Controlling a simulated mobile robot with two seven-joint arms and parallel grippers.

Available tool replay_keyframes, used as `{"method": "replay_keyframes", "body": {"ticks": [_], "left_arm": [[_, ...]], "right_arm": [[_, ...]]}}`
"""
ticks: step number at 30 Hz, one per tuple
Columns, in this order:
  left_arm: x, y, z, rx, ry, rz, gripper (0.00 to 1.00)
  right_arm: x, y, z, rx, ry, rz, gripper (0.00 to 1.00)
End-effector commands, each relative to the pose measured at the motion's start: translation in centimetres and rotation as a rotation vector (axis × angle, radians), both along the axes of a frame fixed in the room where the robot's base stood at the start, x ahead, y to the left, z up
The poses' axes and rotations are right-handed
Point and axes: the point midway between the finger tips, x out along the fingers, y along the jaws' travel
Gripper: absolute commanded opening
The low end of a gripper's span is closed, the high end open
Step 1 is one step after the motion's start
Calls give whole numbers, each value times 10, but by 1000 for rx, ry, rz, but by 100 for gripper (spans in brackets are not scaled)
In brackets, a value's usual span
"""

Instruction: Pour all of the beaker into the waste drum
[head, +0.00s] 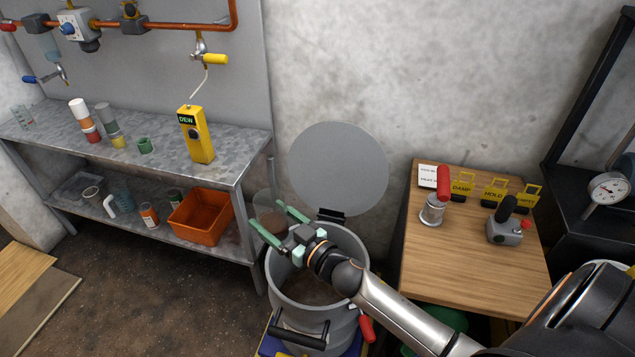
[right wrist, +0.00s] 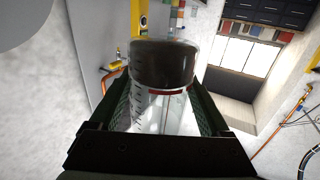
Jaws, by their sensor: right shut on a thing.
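The beaker (head: 267,228) is clear with dark brown contents. My right gripper (head: 267,214) is shut around it, with one teal finger on each side, at the drum's left rim. In the right wrist view the beaker (right wrist: 163,66) sits between the fingers, with scale marks, a red line and a dark mass at its far end. I cannot tell its exact tilt, and no stream shows. The grey waste drum (head: 310,310) is open below the gripper, its round lid (head: 338,168) raised behind it. A brownish surface shows inside. My left gripper is not in view.
A metal shelf bench (head: 150,165) stands close left of the drum, with cups, a yellow DEW device (head: 196,135) and an orange bin (head: 201,218). A wooden table (head: 460,265) on the right holds a red-handled tool (head: 435,205) and a grey device (head: 505,228).

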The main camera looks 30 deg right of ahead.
Motion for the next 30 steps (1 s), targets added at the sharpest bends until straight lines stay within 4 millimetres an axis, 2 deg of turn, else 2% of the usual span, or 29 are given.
{"method": "replay_keyframes", "body": {"ticks": [3, 8, 20, 30], "left_arm": [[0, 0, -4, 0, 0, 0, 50], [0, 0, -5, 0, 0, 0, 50], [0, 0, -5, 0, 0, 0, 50], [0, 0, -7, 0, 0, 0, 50]], "right_arm": [[10, -6, -9, -2, -1, 13, 27], [14, -9, -14, -2, -1, 21, 27], [14, -10, -13, 17, 1, 21, 27], [15, -16, -8, 150, 15, 21, 27]]}}
